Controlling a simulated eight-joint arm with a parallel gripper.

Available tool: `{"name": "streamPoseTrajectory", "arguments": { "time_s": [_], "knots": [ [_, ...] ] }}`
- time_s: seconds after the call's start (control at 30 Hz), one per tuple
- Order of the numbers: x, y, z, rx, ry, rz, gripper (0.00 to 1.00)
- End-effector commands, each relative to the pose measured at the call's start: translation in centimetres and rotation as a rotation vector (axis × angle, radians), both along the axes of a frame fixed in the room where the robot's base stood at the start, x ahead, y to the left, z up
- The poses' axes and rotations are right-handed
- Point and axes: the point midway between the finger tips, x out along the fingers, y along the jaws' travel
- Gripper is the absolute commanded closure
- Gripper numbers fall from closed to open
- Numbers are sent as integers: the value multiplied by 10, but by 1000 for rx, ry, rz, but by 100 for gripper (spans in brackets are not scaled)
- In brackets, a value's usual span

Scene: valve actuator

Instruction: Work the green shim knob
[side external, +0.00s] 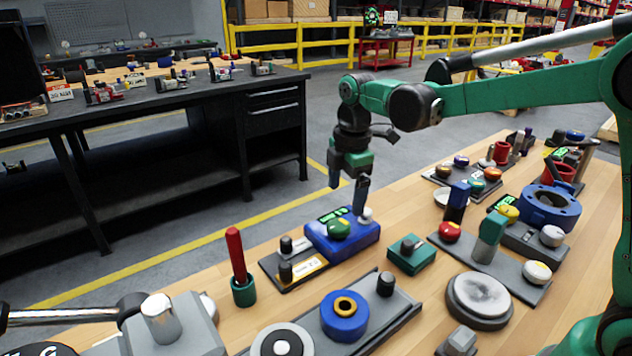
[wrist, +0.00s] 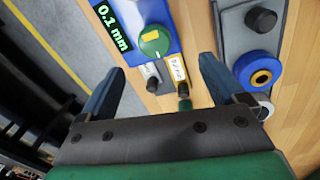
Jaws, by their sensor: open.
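The green shim knob (side external: 338,229) is a round green dial on top of a blue box (side external: 352,243) with a lit green display. In the wrist view the green knob (wrist: 155,42) has a pale pointer line, and the blue box's display (wrist: 113,27) reads 0.1 mm. My gripper (side external: 347,196) is open and empty, with its fingers pointing down above the blue box. In the wrist view my gripper (wrist: 160,62) has its fingers wide apart, with the knob between and beyond the tips. I see no contact with the knob.
Two dark-topped pegs on a labelled plate (side external: 296,268) stand beside the blue box. A red-handled tool (side external: 237,265) stands upright in a green cup at left. A green block with a dark knob (side external: 411,253) and a tray with a blue ring (side external: 345,314) are nearby.

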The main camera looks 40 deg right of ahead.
Motion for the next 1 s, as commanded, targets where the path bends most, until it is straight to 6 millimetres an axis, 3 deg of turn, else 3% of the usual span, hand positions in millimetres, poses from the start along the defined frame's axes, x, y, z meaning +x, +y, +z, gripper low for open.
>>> {"name": "streamPoseTrajectory", "arguments": {
  "time_s": [0.2, 0.63, 1.0],
  "knots": [
    [14, -1, -17, -6, 69, 179, 11],
    [14, -1, -66, -6, 72, 192, 11],
    [14, -1, -73, -6, 72, 191, 13]
  ]
}}
